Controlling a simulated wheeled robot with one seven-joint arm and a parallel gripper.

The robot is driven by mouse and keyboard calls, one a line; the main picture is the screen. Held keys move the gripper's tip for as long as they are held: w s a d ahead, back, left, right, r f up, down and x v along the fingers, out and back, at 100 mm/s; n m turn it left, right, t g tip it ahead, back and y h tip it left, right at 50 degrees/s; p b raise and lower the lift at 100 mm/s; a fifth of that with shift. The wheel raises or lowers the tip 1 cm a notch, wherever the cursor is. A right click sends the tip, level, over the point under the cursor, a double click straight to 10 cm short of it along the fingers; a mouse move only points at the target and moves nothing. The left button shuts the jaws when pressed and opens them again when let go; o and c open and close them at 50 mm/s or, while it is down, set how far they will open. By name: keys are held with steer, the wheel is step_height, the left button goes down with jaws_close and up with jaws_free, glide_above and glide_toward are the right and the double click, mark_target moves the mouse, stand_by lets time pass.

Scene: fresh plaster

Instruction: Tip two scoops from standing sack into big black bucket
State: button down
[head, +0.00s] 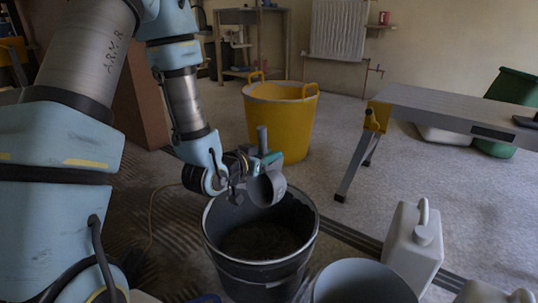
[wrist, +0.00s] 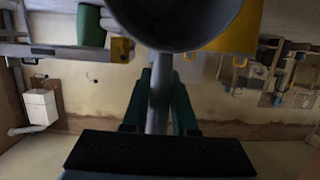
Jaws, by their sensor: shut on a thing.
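My gripper (head: 258,162) is shut on the handle of a grey scoop (head: 268,188), above the big black bucket (head: 213,230). The scoop's bowl hangs low over the bucket's rim area, with the handle rising above it, so the scoop is tipped. In the wrist view, the handle (wrist: 160,98) runs between the two green fingers, and the round dark bowl (wrist: 175,22) is at the top. I cannot tell whether anything is left in the bowl. The inside of the black bucket looks dark, and its contents are unclear. I cannot make out the standing sack.
A grey bucket (head: 362,283) stands right of the black one, beside a white jerrycan (head: 412,248). A yellow tub (head: 281,125) stands behind. A grey-topped table (head: 440,108) is at the right, with a green bin (head: 515,88) beyond it. Open floor lies between.

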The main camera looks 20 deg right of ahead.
steer(key=shift+r+g+y+p, duration=0.3)
steer(key=shift+r+y+p, duration=0.25)
steer(key=shift+p, duration=1.25)
steer(key=y+p, duration=0.1)
steer(key=p, duration=0.3)
steer(key=r+g+y+p, duration=0.1)
steer(key=y+p, duration=0.1)
steer(key=p, duration=0.2)
steer(key=shift+m+p, duration=0.3)
steer(key=r+g+y+p, duration=0.1)
steer(key=y+p, duration=0.2)
steer(key=p, duration=0.4)
steer(key=shift+r+g+p, duration=0.1)
steer(key=shift+g+p, duration=0.2)
steer(key=shift+g, duration=0.1)
steer(key=g+y+p, duration=0.1)
steer(key=y+p, duration=0.1)
steer(key=p, duration=0.2)
steer(key=r+m+y+p, duration=0.1)
steer(key=y+p, duration=0.1)
steer(key=p, duration=0.3)
steer(key=shift+r+g+y, duration=0.3)
steer(key=shift+g+y, duration=0.05)
steer(key=shift+g, duration=0.05)
steer(key=shift+r+g+y+p, duration=0.15)
steer(key=shift+g+y+p, duration=0.15)
steer(key=shift+y+p, duration=0.8)
steer(key=shift+p, duration=0.15)
